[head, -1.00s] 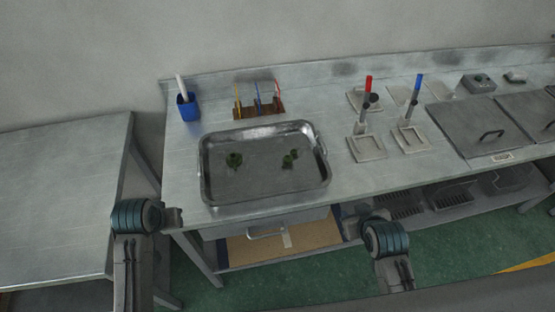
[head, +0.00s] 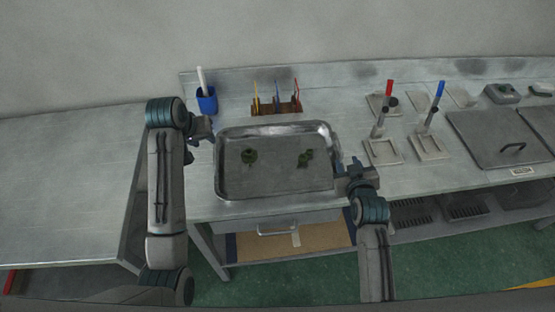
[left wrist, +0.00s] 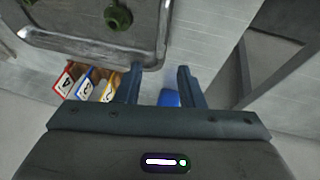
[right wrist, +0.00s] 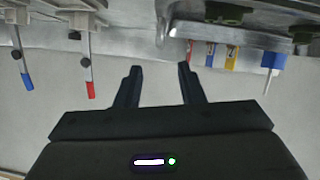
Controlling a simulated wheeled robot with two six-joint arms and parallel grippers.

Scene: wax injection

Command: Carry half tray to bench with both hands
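A shallow metal tray (head: 275,192) lies on the steel bench (head: 400,180), with a few small dark green pieces (head: 249,156) in it. My left gripper (head: 208,128) is beside the tray's left end, near its back corner. In the left wrist view its fingers (left wrist: 160,85) are apart and empty, with the tray's edge (left wrist: 90,46) just ahead. My right gripper (head: 345,170) is at the tray's right end. In the right wrist view its fingers (right wrist: 158,85) are apart, with the tray's edge (right wrist: 225,45) ahead; nothing is between them.
A blue cup (head: 207,100) and a wooden rack (head: 276,107) of coloured tools stand behind the tray. Two holders with red-topped (head: 383,110) and blue-topped (head: 434,108) tools stand to the right. Another metal table (head: 70,190) at the left is bare.

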